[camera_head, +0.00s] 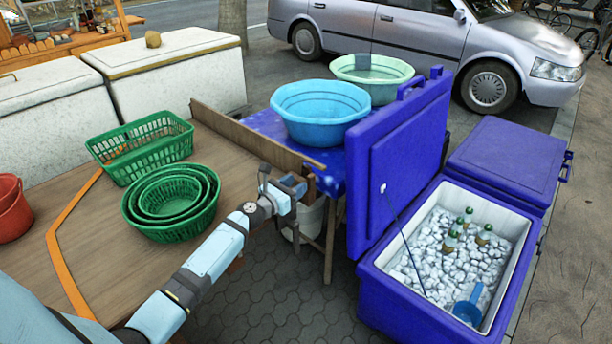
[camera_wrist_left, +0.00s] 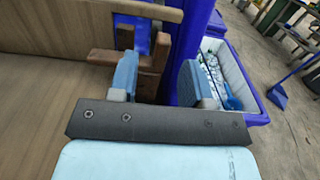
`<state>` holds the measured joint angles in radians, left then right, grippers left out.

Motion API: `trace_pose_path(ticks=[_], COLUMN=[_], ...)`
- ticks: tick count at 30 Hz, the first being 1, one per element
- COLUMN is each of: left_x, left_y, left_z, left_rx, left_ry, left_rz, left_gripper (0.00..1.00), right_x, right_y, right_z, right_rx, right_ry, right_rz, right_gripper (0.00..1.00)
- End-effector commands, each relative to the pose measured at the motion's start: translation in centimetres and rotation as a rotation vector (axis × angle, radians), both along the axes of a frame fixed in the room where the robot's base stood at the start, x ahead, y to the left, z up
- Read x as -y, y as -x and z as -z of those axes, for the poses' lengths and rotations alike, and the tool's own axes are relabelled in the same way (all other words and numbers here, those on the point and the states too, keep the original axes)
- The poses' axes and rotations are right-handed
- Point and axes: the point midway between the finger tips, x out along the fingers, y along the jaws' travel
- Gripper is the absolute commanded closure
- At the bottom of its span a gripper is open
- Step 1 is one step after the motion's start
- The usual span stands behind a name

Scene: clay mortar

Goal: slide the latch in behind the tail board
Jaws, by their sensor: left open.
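The tail board (camera_head: 250,138) is a long wooden plank standing on edge along the far side of the brown table. Its near end also shows at the top of the left wrist view (camera_wrist_left: 60,14). Small darker wooden pieces, which look like the latch and its post (camera_wrist_left: 153,62), sit by that end; I cannot tell exactly which piece is the latch. My left gripper (camera_head: 296,187) is at this end of the board. In the wrist view its two blue fingers (camera_wrist_left: 157,80) are apart, with the wooden pieces showing beyond and between them. My right gripper is not in view.
Green baskets (camera_head: 172,200) stand on the table (camera_head: 100,255). Behind the board are a blue basin (camera_head: 320,112) and a pale green basin (camera_head: 372,75). An open blue cooler (camera_head: 400,318) with ice stands at right, its raised lid (camera_head: 405,150) close to my left gripper.

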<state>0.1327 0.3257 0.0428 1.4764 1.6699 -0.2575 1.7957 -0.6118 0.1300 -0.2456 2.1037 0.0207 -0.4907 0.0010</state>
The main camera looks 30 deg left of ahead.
Motion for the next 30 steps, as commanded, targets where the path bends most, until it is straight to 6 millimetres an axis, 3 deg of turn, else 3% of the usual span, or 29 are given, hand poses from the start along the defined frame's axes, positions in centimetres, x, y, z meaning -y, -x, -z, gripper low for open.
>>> trace_pose_path(ticks=[6, 12, 30], left_x=[-0.9, -1.3, -1.3], left_y=[4.6, 6.7, 7.0], left_z=[0.0, 0.0, 0.0], left_rx=[-0.001, 0.001, 0.0], left_ry=[0.0, 0.0, 0.0], left_rz=[-0.001, -0.001, -0.001], left_gripper=[0.55, 0.55, 0.55], right_x=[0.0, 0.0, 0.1], right_y=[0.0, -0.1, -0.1], right_z=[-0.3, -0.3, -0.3], right_rx=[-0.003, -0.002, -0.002], right_ry=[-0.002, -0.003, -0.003], right_rz=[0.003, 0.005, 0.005], right_gripper=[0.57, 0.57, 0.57])
